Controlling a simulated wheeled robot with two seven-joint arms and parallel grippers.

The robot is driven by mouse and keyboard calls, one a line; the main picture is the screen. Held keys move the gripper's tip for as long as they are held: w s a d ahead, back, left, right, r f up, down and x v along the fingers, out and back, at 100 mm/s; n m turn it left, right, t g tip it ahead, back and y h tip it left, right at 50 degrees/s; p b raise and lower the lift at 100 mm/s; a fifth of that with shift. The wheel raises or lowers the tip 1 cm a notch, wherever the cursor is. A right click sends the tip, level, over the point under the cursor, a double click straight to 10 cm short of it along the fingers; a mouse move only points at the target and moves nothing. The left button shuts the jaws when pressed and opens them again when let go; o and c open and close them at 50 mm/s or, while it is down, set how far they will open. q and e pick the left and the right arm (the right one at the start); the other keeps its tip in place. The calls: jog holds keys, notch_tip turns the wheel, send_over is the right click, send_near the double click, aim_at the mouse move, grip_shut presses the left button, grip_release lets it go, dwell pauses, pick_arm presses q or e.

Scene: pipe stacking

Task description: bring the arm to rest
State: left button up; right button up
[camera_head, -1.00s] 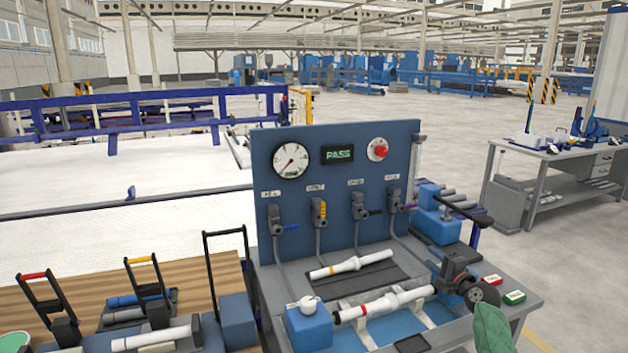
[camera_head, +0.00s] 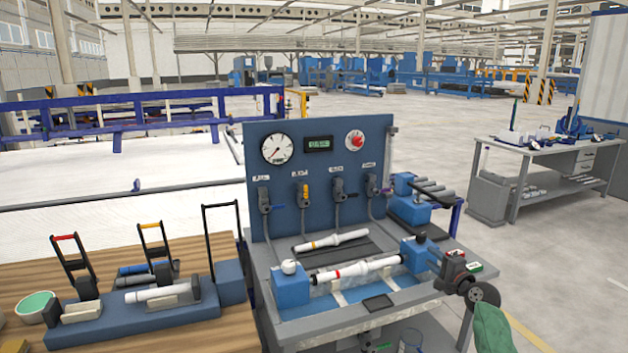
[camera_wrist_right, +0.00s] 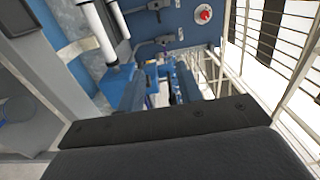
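My right gripper (camera_head: 440,262) is in the head view, at the right end of the test bench (camera_head: 340,318). It is dark grey and seems to hang in front of the right blue clamp block. In the right wrist view its two fingers (camera_wrist_right: 157,92) stand apart with nothing clear between them. A white pipe with a red band (camera_head: 355,270) lies in the bench fixture between two blue blocks, apart from the gripper. A white pipe with a yellow band (camera_head: 330,241) lies on the dark mat behind it. My left gripper is out of view.
A blue panel (camera_head: 290,150) with a gauge, display, red knob and valves rises behind the bench. A wooden table (camera_head: 190,335) at left holds racks with pipes and a green bowl (camera_head: 36,306). Another workbench (camera_head: 545,150) stands back right, with open floor between.

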jog(key=s+a+f+n+g+h, duration=0.25)
jog(key=s+a+f+n, duration=0.2)
jog(key=s+f, duration=0.35)
jog(key=s+a+f+n+g+h, duration=0.1)
jog(key=s+a+f+n+g, duration=0.25)
jog(key=s+f+n, duration=0.45)
jog(key=s+a+f+n+g+h, duration=0.25)
jog(key=s+f+g, duration=0.2)
jog(key=f, duration=0.65)
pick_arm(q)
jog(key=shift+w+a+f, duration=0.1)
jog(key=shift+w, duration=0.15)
pick_arm(e)
jog(key=s+a+f+g, duration=0.1)
jog(key=s+a+f, duration=0.2)
jog(key=s+f, duration=0.4)
jog(key=s+a+f+g, duration=0.2)
jog(key=s+f, duration=0.5)
jog(key=s, duration=1.1)
jog(key=s+a+f+g, duration=0.2)
jog(key=s+a+f, duration=0.3)
jog(key=s, duration=0.8)
jog(key=shift+f+n+y, duration=0.3)
jog(key=shift+f+y, duration=0.1)
jog(key=shift+f, duration=0.55)
jog(key=shift+d, duration=0.1)
